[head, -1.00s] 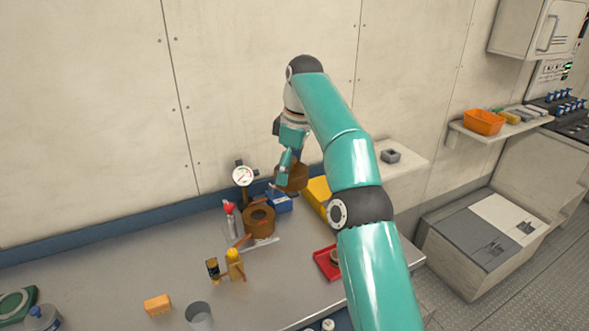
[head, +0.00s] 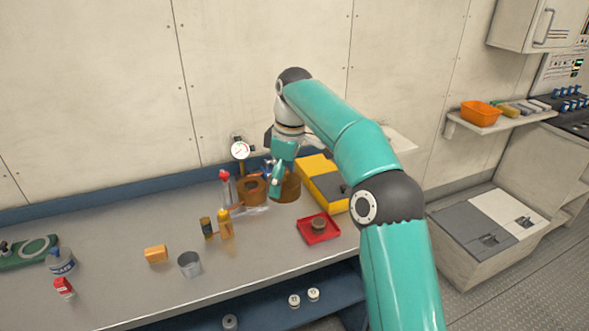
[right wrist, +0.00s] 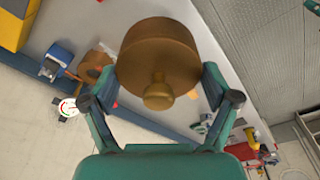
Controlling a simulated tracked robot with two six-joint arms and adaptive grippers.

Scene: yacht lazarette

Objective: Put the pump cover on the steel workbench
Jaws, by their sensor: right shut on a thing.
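The pump cover (head: 290,187) is a brown-bronze round disc with a small knob, which shows in the right wrist view (right wrist: 158,55). My right gripper (head: 277,189) is shut on it, one finger on each side of its rim in the right wrist view (right wrist: 161,80). The cover is at the back of the steel workbench (head: 110,270), just right of the brown pump body (head: 250,188). I cannot tell whether its underside touches the bench top. My left gripper is not in view.
A yellow and grey case (head: 323,180) stands close right of the cover. A red tray (head: 318,229) with a small round part lies in front. A red-capped bottle (head: 225,186), a yellow bottle (head: 225,224) and a metal cup (head: 190,264) stand left.

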